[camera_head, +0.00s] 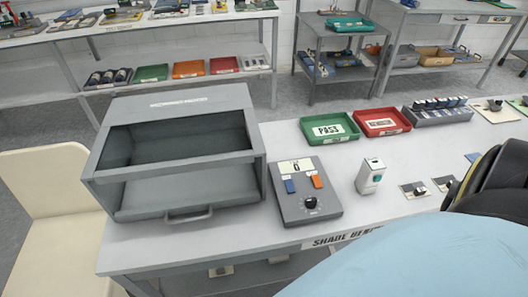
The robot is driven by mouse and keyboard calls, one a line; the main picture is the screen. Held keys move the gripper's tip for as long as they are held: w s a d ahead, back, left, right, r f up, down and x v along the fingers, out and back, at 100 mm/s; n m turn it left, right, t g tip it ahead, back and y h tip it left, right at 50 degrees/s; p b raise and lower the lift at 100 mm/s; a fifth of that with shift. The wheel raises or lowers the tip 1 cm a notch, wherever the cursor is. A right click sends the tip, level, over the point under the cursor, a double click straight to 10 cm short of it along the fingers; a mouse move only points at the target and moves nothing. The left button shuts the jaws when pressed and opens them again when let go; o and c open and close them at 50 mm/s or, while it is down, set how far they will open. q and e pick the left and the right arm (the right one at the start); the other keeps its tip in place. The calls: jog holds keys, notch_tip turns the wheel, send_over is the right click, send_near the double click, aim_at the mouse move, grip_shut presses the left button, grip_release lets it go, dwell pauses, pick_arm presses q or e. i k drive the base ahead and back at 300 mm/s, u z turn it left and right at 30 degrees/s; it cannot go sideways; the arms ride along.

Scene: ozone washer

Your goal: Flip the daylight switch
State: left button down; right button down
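No label that reads daylight is legible. A small white upright box (370,175) with a teal patch on its front stands on the bench, right of a grey control box (305,192). The control box has a display, a blue button, an orange button and a black knob. Two small plates with dark knobs or switches, a left one (414,189) and a right one (445,183), lie farther right. I cannot tell which of these is the daylight switch. Neither gripper shows; rounded dark and pale blue parts, likely mine, cover the lower right.
A grey open-fronted booth (178,216) with a front handle fills the bench's left end. Behind the white box are a green PASS tray (308,129), a red tray (359,124) and a rack (437,115). A cream chair (45,190) stands at left. Bench space around the white box is clear.

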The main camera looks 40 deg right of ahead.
aim_at(289, 183)
jog(key=u, duration=0.95)
jog(key=k, duration=1.05)
jog(key=z, duration=1.25)
jog(key=i, duration=0.5)
jog(key=z, duration=0.05)
